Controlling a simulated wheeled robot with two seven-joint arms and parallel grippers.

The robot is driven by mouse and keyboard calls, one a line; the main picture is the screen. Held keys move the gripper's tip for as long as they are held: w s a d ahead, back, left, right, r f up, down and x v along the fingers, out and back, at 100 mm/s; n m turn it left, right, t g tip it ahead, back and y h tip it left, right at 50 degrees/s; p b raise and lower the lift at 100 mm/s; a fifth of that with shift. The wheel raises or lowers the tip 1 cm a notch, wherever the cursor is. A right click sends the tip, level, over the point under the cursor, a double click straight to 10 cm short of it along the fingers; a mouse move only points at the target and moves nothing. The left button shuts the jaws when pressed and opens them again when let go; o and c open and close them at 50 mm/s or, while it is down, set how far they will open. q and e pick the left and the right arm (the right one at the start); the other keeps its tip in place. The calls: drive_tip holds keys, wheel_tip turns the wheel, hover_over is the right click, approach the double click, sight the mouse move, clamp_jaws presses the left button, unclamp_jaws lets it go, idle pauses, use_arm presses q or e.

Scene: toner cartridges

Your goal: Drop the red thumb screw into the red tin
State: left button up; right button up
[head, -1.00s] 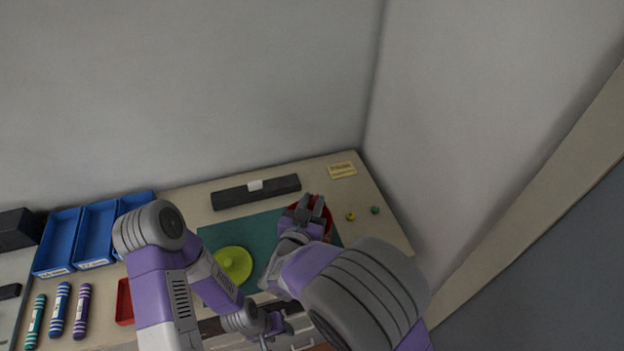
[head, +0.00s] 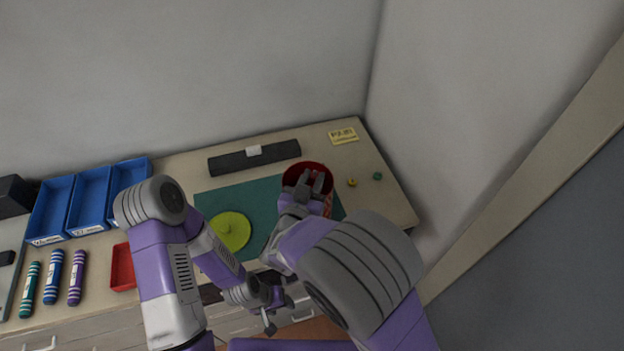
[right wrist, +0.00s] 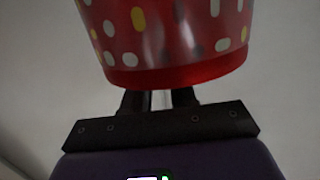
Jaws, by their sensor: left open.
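The red tin (head: 328,203) stands on the green mat in the head view, with its dark inside facing up. My right gripper (head: 309,180) is at the tin's mouth and covers part of it. In the right wrist view the tin's red side (right wrist: 165,40) with white and yellow dots is very close and hides my right fingertips. A gap shows between the fingers, but whether they hold something is hidden. The red thumb screw cannot be made out. My left gripper (head: 272,312) is open, low at the table's front edge, away from the tin.
A yellow screw (head: 352,182) and a green one (head: 377,176) lie right of the tin. A lime disc (head: 230,231) lies on the mat (head: 260,195). Blue bins (head: 90,200), a small red tray (head: 122,268) and several striped cartridges (head: 52,277) are at left. A dark bar (head: 232,161) lies behind.

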drive_tip(key=o, duration=0.5)
drive_tip(key=shift+o, duration=0.2)
drive_tip(key=shift+s, duration=0.1)
drive_tip(key=v, duration=0.7)
drive_tip(key=shift+s, duration=0.2)
drive_tip(key=shift+a, duration=0.1)
